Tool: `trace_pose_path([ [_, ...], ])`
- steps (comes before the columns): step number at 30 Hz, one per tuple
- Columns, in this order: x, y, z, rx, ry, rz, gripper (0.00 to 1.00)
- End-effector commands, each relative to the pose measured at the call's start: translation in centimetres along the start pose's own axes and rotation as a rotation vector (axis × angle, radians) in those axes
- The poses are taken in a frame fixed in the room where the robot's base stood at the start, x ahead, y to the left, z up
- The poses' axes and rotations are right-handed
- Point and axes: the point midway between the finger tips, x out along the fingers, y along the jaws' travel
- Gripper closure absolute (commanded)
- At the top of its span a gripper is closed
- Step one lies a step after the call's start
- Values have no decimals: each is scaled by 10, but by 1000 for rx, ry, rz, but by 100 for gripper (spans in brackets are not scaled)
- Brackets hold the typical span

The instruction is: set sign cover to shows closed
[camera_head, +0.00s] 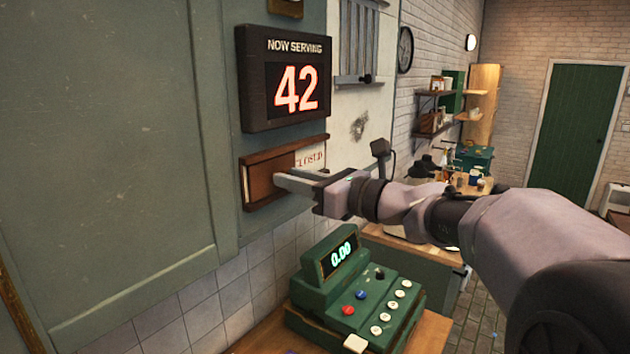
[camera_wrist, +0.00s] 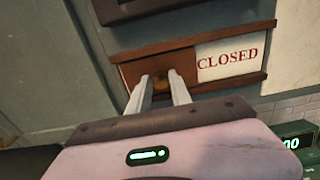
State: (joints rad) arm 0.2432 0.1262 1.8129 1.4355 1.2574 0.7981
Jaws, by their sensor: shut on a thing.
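The sign is a wooden frame (camera_head: 246,203) on the green wall panel below the number display. Its brown sliding cover (camera_head: 270,177) sits over the left part, and it also shows in the wrist view (camera_wrist: 135,73). A white panel with red "CLOSED" lettering (camera_wrist: 228,56) is exposed on the right, and is partly seen in the head view (camera_head: 309,158). My gripper (camera_wrist: 165,80) is at the cover, its two fingers shut on a small brass-coloured knob (camera_wrist: 176,79) on the cover. In the head view the fingers hide the knob.
A "NOW SERVING" display (camera_head: 287,80) reading 42 hangs just above the sign. A green cash register (camera_head: 357,290) showing 0.00 stands on the wooden counter below my gripper. Shelves (camera_head: 437,112) and a green door (camera_head: 580,128) are farther back.

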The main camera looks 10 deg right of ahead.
Motion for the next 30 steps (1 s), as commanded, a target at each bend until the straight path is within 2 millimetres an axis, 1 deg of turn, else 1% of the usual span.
trace_pose_path([
  [1, 0, 6, -2, -1, 1, 1, 100],
  [4, 0, 12, -1, 1, 1, 1, 100],
  [12, 0, 13, -1, 2, 3, 2, 100],
  [13, 0, 13, -1, 2, 3, 2, 73],
  [15, 0, 13, -1, 2, 3, 2, 60],
  [16, 0, 13, -1, 1, 3, 2, 55],
  [26, -2, 12, 0, 0, 1, 0, 55],
  [29, -14, 11, 0, -1, -1, -2, 55],
  [30, -23, 11, 0, -1, 0, -3, 55],
])
